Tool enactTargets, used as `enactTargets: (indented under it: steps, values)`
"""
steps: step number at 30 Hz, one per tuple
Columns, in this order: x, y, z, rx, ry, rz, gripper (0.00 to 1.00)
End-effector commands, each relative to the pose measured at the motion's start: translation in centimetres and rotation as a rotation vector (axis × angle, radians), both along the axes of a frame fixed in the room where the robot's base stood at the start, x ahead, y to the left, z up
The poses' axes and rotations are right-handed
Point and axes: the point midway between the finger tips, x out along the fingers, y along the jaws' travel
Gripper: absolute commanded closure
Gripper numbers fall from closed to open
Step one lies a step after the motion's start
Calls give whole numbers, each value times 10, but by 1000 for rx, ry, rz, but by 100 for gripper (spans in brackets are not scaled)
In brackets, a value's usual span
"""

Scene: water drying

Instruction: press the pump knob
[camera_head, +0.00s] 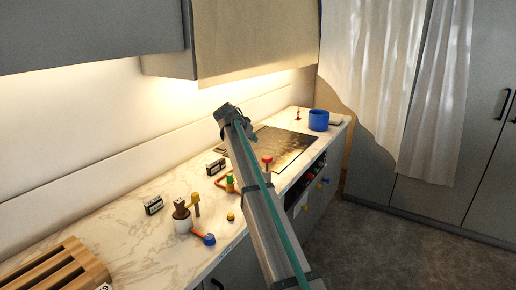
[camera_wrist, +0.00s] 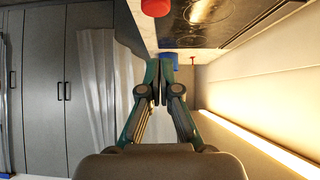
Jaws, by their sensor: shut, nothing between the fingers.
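My gripper (camera_head: 226,112) is raised over the counter near the back wall, left of the cooktop. In the wrist view the gripper (camera_wrist: 159,84) has its fingers together with nothing between them. A red-topped knob (camera_head: 267,160) stands on the counter by the cooktop's near left corner, beside my arm. It may be the pump knob, but I cannot tell for sure. A red cylinder (camera_wrist: 155,7), likely the same knob, shows at the top edge of the wrist view, apart from the fingers. My arm hides part of the counter around it.
The cooktop (camera_head: 284,148) lies beyond the knob. A blue pot (camera_head: 318,120) stands at the far end, with a small red item (camera_head: 298,114) near it. A white cup (camera_head: 182,222), blue-headed tool (camera_head: 208,239) and wooden rack (camera_head: 62,268) are nearer. A cabinet (camera_head: 250,40) overhangs the counter.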

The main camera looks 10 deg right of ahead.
Motion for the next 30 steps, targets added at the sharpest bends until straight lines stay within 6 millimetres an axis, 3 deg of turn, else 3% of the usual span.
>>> enactTargets:
  steps: [17, 22, 30]
  values:
    - [56, -47, -64, 0, 2, -2, 100]
    - [53, -47, -88, 0, 2, 0, 100]
    - [54, -47, -104, 0, 0, 0, 100]
